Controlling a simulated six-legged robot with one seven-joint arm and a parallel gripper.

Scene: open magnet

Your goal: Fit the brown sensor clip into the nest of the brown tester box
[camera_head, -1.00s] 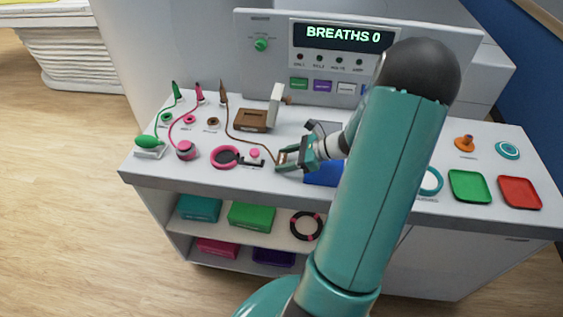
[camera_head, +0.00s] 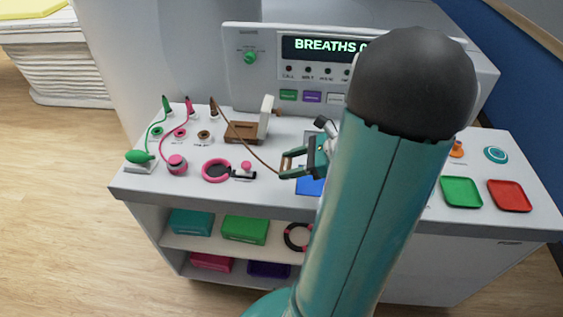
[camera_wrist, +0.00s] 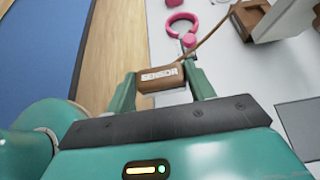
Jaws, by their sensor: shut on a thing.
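My gripper (camera_head: 292,165) is shut on the brown sensor clip (camera_wrist: 160,77), which lies between the two fingers in the wrist view with its "SENSOR" label showing. A brown cord (camera_head: 252,147) runs from the clip to a brown plug (camera_head: 213,106) at the back of the bench. The brown tester box (camera_head: 241,132) sits on the bench top behind and left of my gripper, with a pale upright lid or plate (camera_head: 266,117) at its right side. The box also shows at the top right of the wrist view (camera_wrist: 251,14). Its nest cannot be made out clearly.
A pink ring (camera_head: 216,170) and a small black holder with a pink knob (camera_head: 244,172) lie in front of the box. A green bulb (camera_head: 139,157) and pink disc (camera_head: 177,164) stand left. Green (camera_head: 461,191) and red (camera_head: 510,195) trays lie right. A console (camera_head: 240,70) rises behind.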

